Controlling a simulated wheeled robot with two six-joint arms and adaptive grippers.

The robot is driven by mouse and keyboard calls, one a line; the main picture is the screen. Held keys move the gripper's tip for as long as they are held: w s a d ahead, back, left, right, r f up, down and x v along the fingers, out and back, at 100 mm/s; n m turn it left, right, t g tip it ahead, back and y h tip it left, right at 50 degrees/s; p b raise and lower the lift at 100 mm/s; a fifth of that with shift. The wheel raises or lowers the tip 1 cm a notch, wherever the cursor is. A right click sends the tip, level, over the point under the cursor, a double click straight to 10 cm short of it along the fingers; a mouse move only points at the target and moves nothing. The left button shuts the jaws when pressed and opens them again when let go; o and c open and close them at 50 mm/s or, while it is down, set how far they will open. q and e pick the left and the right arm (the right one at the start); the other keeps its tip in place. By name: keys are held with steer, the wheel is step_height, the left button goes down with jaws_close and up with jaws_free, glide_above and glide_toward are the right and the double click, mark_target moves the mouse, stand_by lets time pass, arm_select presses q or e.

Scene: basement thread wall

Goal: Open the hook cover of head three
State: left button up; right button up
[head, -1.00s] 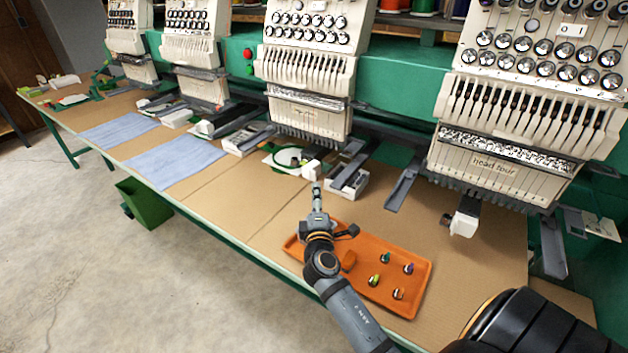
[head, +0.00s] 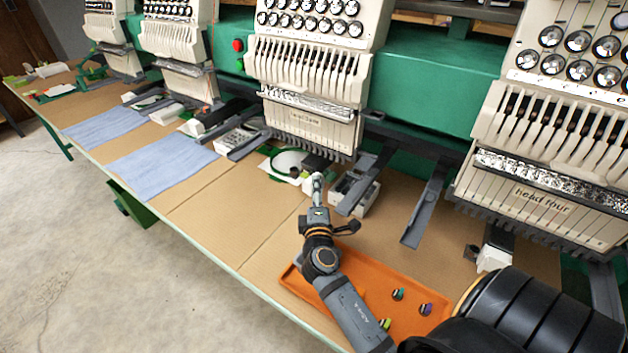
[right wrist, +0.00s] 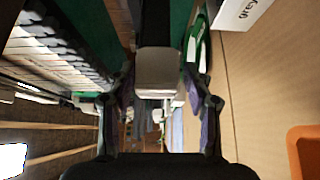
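Head three (head: 308,119) is the cream embroidery head in the middle of the head view; its label is too blurred to read surely. Under its needles a dark hook arm (head: 317,161) ends in a small white block (head: 307,184), which looks like the hook cover. My right gripper (head: 318,184) is at this block and partly hides it. In the right wrist view the white block (right wrist: 158,72) shows between the spread fingers of my right gripper (right wrist: 165,95). The fingers are open, with gaps on both sides. Contact cannot be told. My left gripper is not in view.
An orange tray (head: 292,281) with several small coloured bobbins lies on the table under my right arm. A white compartment box (head: 368,200) stands just right of the hook arm. Head four (head: 545,195) is at the right. Blue cloths (head: 160,158) lie to the left.

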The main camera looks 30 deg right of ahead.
steer(key=shift+s+a+r, duration=0.2)
steer(key=shift+s+a, duration=0.05)
steer(key=shift+s, duration=0.05)
steer(key=shift+c, duration=2.9)
jaws_close()
steer(key=shift+r, duration=0.1)
steer(key=shift+d+n+t+y, duration=0.1)
steer(key=shift+n+t+y, duration=0.2)
steer(key=shift+y, duration=0.1)
steer(key=shift+s+d+n+y, duration=0.25)
steer(key=shift+d+n+y, duration=0.15)
steer(key=shift+d+y, duration=0.15)
steer(key=o, duration=0.6)
jaws_free()
steer(key=shift+d, duration=0.1)
steer(key=v, duration=0.7)
steer(key=shift+s+f, duration=0.25)
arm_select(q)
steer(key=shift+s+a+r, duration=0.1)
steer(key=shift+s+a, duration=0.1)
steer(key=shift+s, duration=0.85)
